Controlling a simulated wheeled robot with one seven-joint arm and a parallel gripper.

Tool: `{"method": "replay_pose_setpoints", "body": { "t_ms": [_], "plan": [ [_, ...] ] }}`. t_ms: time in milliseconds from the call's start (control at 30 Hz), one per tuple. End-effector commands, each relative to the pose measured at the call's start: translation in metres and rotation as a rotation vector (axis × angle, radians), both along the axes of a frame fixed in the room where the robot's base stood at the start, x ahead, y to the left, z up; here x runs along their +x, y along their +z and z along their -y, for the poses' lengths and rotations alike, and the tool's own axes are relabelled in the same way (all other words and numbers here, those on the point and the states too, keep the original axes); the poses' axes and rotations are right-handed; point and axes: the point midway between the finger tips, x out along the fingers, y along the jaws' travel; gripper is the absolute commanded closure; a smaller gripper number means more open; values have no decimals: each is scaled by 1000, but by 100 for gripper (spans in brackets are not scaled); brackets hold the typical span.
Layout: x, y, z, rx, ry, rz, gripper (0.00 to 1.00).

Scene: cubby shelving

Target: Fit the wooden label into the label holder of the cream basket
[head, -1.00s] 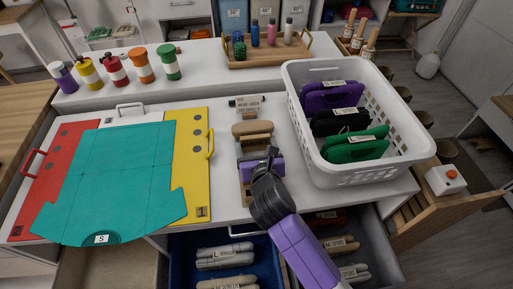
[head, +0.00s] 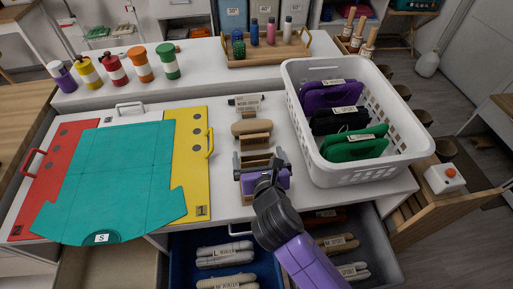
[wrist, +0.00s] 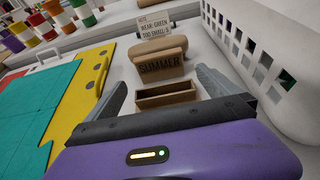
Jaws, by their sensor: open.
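A wooden label reading SUMMER (wrist: 160,67) stands upright against a tan rounded block (wrist: 160,46) in the wrist view. The label also shows in the head view (head: 255,140), with the block (head: 251,127) behind it. A small open-topped wooden tray (wrist: 166,95) lies nearer, between my fingers in the picture. My gripper (wrist: 160,80) is open and empty, its two fingers apart either side of the tray and short of the label. In the head view my gripper (head: 262,172) is low over the white counter. I cannot make out a cream basket or its label holder.
A white slatted basket (head: 372,175) with purple, black and green pouches stands right of my gripper. A note card (wrist: 157,25) stands behind the block. Open drawers hold labelled rolls below (head: 225,255).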

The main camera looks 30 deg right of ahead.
Motion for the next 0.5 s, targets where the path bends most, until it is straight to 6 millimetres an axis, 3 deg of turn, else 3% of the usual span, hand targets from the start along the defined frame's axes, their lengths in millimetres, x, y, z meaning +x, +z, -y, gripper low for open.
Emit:
{"method": "replay_pose_setpoints", "body": {
  "t_ms": [200, 500],
  "plan": [
    [-38, 16, -11, 0, 0, 0, 0],
    [-58, 26, -18, 0, -1, 0, 0]
  ]
}}
